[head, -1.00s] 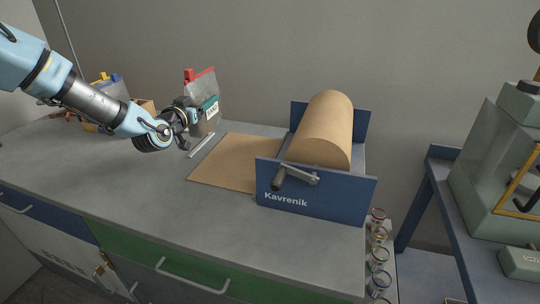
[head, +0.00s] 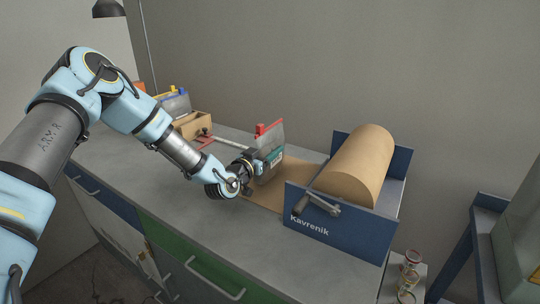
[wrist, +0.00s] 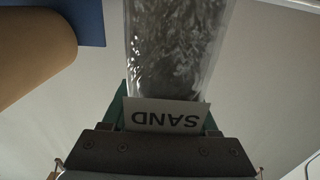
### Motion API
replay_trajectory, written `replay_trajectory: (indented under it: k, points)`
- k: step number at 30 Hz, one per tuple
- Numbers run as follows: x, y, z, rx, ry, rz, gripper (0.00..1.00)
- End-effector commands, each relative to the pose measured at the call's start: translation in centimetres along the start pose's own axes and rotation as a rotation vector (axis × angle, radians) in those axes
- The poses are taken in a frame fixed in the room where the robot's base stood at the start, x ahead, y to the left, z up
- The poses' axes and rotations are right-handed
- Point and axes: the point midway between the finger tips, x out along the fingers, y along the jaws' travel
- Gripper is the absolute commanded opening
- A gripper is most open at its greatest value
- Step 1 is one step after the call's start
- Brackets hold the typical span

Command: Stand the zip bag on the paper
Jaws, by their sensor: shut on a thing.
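The zip bag (head: 272,135) is a clear, grey-filled pouch with a red piece at its top corner. In the wrist view the bag (wrist: 175,50) shows dark grains and a white label reading SAND, upside down there. My gripper (head: 262,163) is shut on the bag, which looks upright over the left part of the brown paper sheet (head: 308,167). The paper lies flat on the bench from the roll's holder. My gripper and wrist hide the bag's lower part, so I cannot tell whether its bottom touches the paper.
The blue Kavrenik holder (head: 335,235) with its paper roll (head: 358,165) and crank stands close right of the bag. A wooden box (head: 195,125) stands at the back left. Bare bench (head: 200,215) lies in front. Jars (head: 408,272) stand beyond the right end.

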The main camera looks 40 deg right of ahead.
Motion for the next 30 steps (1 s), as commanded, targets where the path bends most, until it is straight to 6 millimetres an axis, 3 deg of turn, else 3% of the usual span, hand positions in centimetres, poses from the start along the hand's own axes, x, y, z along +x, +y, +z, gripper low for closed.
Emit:
replay_trajectory:
  k: [6, 20, 21, 28, 30]
  points:
    - [0.1, 0.0, 2.3, -0.001, 0.003, 0.0, 0.0]
    - [0.1, 0.0, 3.0, 0.001, 0.004, 0.0, 0.0]
    - [0.0, 0.0, 3.1, 0.0, 0.0, 0.0, 0.63]
    - [0.0, 0.0, 3.0, 0.0, 0.0, 0.0, 0.89]
    - [0.0, 0.0, 3.0, 0.0, 0.0, 0.0, 0.9]
